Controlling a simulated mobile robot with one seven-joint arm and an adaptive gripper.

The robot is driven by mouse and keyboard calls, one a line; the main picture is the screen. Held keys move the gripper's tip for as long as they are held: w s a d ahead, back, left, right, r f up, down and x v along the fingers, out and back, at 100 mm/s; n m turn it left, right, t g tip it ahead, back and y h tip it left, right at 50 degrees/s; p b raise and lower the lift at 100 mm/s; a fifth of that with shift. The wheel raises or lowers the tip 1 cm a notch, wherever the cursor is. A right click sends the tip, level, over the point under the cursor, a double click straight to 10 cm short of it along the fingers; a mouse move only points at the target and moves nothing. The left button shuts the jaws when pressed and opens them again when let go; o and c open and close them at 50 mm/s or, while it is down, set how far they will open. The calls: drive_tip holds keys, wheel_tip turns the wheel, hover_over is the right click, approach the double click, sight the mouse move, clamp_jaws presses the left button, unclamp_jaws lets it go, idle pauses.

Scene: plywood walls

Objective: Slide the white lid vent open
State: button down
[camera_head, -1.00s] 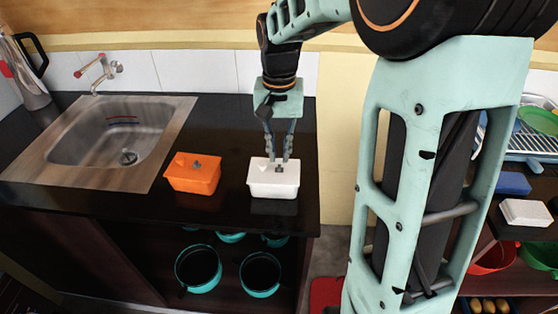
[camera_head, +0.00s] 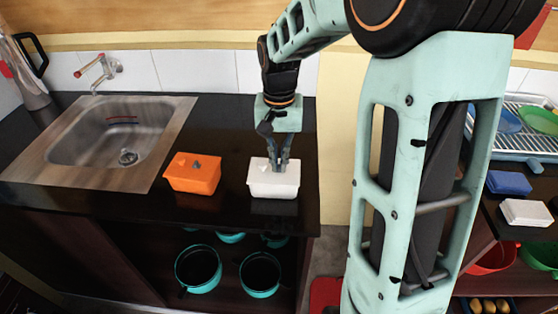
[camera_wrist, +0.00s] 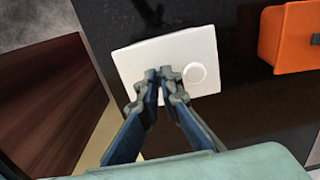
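A white lidded box (camera_head: 273,186) stands on the black counter. It also shows in the wrist view (camera_wrist: 135,66), where a round white disc (camera_wrist: 195,73) lies on its lid. My gripper (camera_head: 279,170) points down at the lid from above. In the wrist view its fingertips (camera_wrist: 161,73) are together over the middle of the lid, left of the disc. The lid surface right under the fingertips is hidden, and I cannot see a dark vent tab there or whether anything is between the tips.
An orange lidded box (camera_head: 192,178) stands left of the white one, with a gap between. A sink (camera_head: 115,140) lies farther left. The counter's front edge is close in front of the boxes. A side shelf with a blue box (camera_head: 509,183) is at the right.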

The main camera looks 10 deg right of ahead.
sight(292, 172)
drive_tip(key=d, duration=0.1)
drive_tip(key=s+d, duration=0.1)
drive_tip(key=d, duration=0.1)
drive_tip(key=shift+d, duration=0.1)
drive_tip(key=c, duration=2.4)
unclamp_jaws()
drive_tip(key=shift+r, duration=0.15)
wheel_tip(292, 172, up, 12)
